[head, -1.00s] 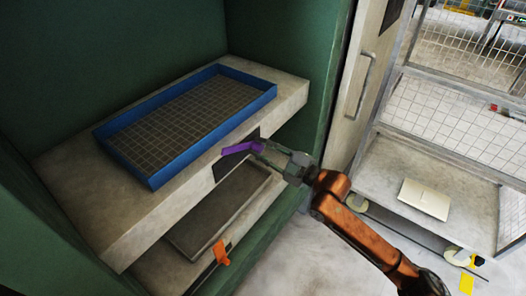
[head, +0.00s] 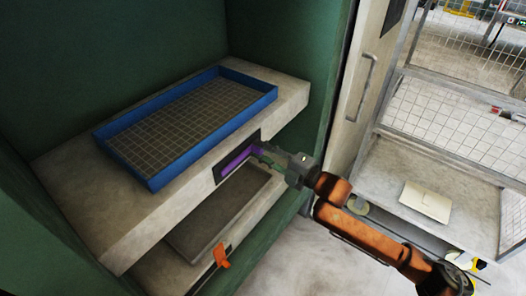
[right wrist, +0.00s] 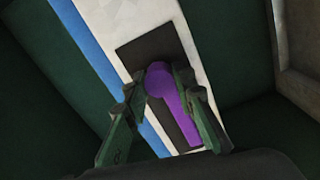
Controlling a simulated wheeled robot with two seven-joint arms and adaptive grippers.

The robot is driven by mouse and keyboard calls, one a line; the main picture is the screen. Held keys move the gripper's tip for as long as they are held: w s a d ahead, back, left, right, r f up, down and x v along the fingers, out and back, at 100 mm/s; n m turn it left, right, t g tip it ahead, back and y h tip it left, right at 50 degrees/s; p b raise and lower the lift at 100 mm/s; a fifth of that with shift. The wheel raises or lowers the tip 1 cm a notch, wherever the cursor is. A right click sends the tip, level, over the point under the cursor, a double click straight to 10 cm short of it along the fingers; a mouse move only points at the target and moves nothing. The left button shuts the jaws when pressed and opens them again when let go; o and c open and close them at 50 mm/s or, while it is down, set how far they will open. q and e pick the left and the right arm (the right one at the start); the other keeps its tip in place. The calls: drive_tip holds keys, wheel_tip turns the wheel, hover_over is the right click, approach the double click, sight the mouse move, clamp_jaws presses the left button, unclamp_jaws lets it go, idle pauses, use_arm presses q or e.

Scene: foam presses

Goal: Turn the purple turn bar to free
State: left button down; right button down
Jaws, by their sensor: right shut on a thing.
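The purple turn bar (head: 238,160) is on a dark plate (head: 221,178) on the front face of the pale shelf, below the blue tray. In the head view it slants, its left end lower than its right end. My right gripper (head: 262,153) is shut on the bar, at its right end in that view. In the right wrist view, the bar (right wrist: 172,95) lies between the two green fingers of the gripper (right wrist: 157,82), and the dark plate (right wrist: 150,50) is behind it. No marking for free is readable. My left gripper is not in view.
The blue tray (head: 150,181) with a grid floor sits on the shelf (head: 75,205). Below is a lower shelf with a grey tray (head: 205,232) and an orange handle (head: 221,256). Green walls enclose the press. A door with a handle (head: 361,88) and a mesh cage are at right.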

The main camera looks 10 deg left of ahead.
drive_tip(key=shift+s+a+f, duration=0.2)
drive_tip(key=c, duration=1.7)
unclamp_jaws()
drive_tip(key=shift+r, duration=0.1)
drive_tip(key=shift+o, duration=0.5)
drive_tip(key=shift+w+d, duration=0.1)
drive_tip(key=v, duration=1.2)
